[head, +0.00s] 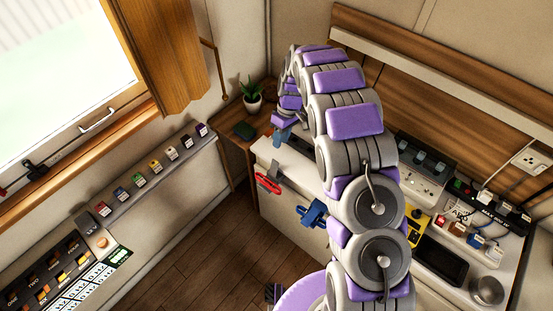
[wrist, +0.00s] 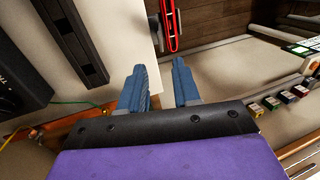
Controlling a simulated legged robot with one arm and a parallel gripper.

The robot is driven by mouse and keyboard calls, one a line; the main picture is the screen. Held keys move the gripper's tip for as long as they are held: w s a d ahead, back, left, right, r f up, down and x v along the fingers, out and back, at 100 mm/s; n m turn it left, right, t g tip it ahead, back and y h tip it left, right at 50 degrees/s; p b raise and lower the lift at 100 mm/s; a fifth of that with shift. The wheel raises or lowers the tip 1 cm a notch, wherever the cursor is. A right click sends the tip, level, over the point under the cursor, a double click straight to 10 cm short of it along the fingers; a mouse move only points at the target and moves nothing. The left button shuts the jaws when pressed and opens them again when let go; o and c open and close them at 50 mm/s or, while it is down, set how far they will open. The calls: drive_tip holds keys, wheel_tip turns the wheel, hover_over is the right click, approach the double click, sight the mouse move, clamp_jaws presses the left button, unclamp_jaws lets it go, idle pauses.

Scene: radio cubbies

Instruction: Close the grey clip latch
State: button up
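My gripper (head: 283,136) is at the far end of my arm, near the back-left end of the white counter. In the wrist view my gripper (wrist: 159,68) has its two blue fingers apart with nothing between them. I cannot pick out a grey clip latch for certain. A red clip-like part (head: 268,183) is on the counter's front face, below my gripper. The red part (wrist: 169,25) also shows beyond the fingertips, apart from them, with a small grey piece (wrist: 155,35) beside it. A blue clip-like part (head: 313,213) sits farther along the same face.
The white counter (head: 262,151) runs toward the right under my arm, which hides part of it. A shelf of small coloured blocks (head: 170,154) lines the left wall. A potted plant (head: 252,103) stands in the corner. The wooden floor (head: 205,240) is clear.

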drive_tip(key=b, duration=0.2)
approach(274, 168)
drive_tip(key=x, duration=0.5)
drive_tip(key=shift+w+f, duration=0.15)
drive_tip(key=shift+f, duration=0.05)
clamp_jaws()
idle(1.1)
